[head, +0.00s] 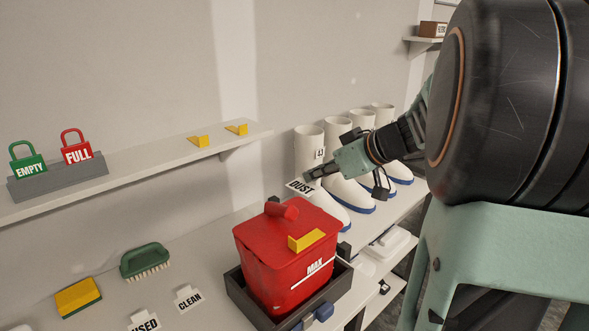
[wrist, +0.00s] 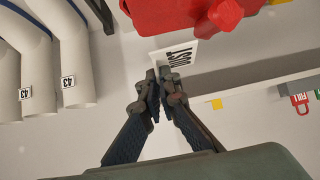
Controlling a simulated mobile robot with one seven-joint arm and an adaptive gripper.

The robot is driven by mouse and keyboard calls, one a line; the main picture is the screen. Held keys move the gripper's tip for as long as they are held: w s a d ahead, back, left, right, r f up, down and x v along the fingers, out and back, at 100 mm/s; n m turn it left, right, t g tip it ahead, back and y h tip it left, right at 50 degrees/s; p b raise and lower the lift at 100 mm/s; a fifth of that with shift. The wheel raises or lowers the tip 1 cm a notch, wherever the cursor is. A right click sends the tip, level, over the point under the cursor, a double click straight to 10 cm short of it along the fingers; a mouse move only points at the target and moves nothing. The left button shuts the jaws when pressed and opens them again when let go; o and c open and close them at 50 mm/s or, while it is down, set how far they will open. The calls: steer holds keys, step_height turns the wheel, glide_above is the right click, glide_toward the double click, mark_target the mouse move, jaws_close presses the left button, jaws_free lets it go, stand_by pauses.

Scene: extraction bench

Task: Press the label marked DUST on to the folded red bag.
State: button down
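The red bag (head: 285,262) is bulky and box-like, with a folded top, a MAX line on its front and a yellow clip (head: 307,240) on the near top edge. It sits in a dark tray (head: 243,297). Part of it also shows in the wrist view (wrist: 165,18). My gripper (head: 309,177) is above and behind the bag, to its right in the head view. Its fingers (wrist: 164,78) are closed on the white DUST label (head: 299,187), which also shows in the wrist view (wrist: 178,53). The label hangs beyond the fingertips, apart from the bag.
White boots (head: 308,150) with blue soles stand behind my gripper. A shelf (head: 150,163) holds green EMPTY and red FULL tags and two yellow clips (head: 198,141). A green brush (head: 145,260), a yellow sponge (head: 78,297) and a CLEAN card (head: 187,298) are left of the tray.

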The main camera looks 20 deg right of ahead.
steer(key=shift+s+d+f+b, duration=0.1)
steer(key=shift+f+b, duration=0.05)
steer(key=shift+b, duration=0.7)
step_height(320, 180, down, 6)
steer(key=b, duration=0.8)
steer(key=shift+f+b, duration=0.45)
steer(key=shift+b, duration=0.35)
stand_by(1.0)
steer(key=c, duration=2.1)
jaws_free()
steer(key=shift+r, duration=0.1)
steer(key=v, duration=1.2)
steer(key=shift+c, duration=0.3)
